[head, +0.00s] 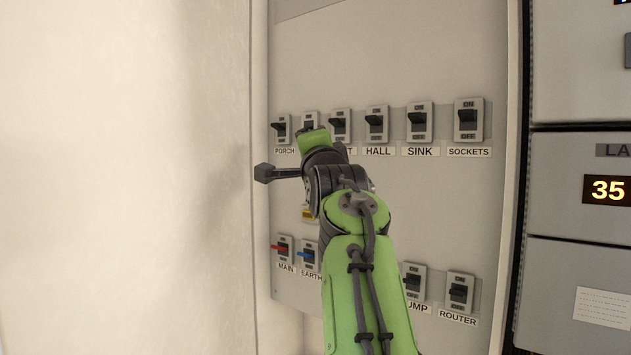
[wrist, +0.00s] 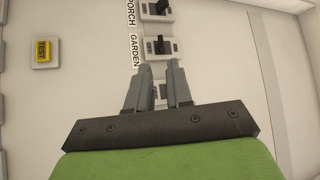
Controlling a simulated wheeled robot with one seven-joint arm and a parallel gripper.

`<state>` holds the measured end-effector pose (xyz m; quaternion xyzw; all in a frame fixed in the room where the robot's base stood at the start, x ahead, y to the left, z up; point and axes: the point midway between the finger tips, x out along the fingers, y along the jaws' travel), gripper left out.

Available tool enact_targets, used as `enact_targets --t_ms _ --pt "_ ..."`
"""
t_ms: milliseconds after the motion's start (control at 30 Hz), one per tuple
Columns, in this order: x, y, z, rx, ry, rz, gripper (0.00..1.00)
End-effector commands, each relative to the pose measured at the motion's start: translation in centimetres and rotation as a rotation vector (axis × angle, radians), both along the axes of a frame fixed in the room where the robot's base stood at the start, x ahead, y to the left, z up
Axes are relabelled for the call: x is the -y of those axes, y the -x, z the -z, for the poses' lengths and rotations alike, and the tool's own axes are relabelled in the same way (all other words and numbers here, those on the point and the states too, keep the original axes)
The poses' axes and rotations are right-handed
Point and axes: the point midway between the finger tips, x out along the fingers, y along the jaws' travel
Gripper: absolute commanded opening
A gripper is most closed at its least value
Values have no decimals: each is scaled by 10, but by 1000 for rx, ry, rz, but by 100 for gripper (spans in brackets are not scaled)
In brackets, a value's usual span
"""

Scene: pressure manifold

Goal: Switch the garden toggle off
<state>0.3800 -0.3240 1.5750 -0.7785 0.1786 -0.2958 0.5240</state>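The garden toggle (wrist: 160,47) is a grey switch plate with a black lever, with its GARDEN label beside it in the wrist view. In the head view the garden toggle (head: 309,118) is second in the top row, partly hidden by my arm, and its label is covered. My gripper (wrist: 163,66) is in front of it, with two grey fingers apart and nothing between them. The fingertips are close to the lever's near side; I cannot tell whether they touch it. The lever's exact position is unclear.
The porch toggle (head: 281,128) is just left of the garden toggle, with the hall toggle (head: 376,123) and others to the right. A yellow TEST button (wrist: 44,52) is below. The main toggle (head: 283,248) is in the lower row. A pale wall (head: 120,180) stands close on the left.

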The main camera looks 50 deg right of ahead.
Motion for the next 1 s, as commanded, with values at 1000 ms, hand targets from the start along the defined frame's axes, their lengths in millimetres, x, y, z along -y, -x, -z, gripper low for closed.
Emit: enact_targets --t_ms 1000 --pt "-53 37 33 -78 2 -18 20"
